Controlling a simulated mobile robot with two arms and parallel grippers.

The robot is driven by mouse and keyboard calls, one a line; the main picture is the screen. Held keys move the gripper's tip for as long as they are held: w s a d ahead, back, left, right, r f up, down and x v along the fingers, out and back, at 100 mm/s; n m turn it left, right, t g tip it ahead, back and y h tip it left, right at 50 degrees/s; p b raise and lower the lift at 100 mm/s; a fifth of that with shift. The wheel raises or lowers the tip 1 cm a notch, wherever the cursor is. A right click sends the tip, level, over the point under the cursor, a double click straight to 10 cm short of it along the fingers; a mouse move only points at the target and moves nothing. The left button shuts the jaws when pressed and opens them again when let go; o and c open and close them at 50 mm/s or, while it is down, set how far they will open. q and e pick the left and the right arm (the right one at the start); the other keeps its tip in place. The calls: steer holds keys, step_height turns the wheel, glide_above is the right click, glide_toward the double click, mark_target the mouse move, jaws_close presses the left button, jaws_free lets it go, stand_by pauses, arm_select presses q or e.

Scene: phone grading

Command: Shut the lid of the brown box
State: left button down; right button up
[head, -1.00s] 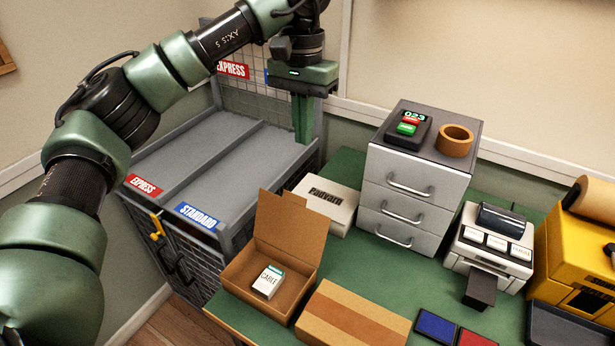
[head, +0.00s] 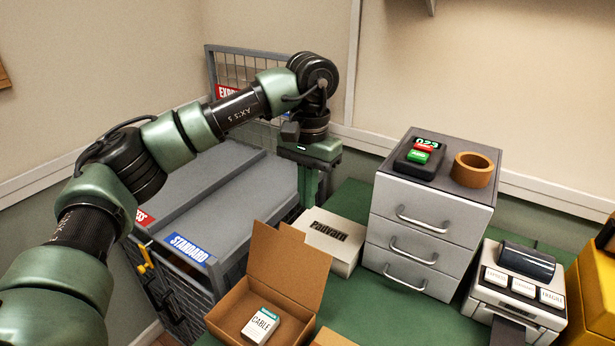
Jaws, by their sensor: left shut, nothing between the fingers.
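The brown box (head: 222,318) stands open at the bottom of the head view, on the green table. Its lid (head: 287,266) stands up at the back, tilted away from the opening. A small white and teal cable box (head: 262,325) lies inside it. My left gripper (head: 308,205) points down behind the raised lid, above and to the left of the white Padvarn box. Its fingers are together with nothing between them, and it appears apart from the lid. My right gripper is not in view.
The white Padvarn box (head: 332,240) lies right behind the lid. A grey drawer unit (head: 412,240) stands to its right, with a label printer (head: 515,290) beyond. A flat brown carton (head: 332,338) shows beside the box. A grey two-lane cart (head: 215,200) stands left.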

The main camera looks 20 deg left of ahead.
arm_select(q)
steer(key=s+f, duration=0.1)
steer(key=s+p, duration=0.1)
steer(key=s+f+p, duration=0.1)
steer(key=shift+s+a+f, duration=0.3)
steer(key=shift+f, duration=0.05)
stand_by(0.3)
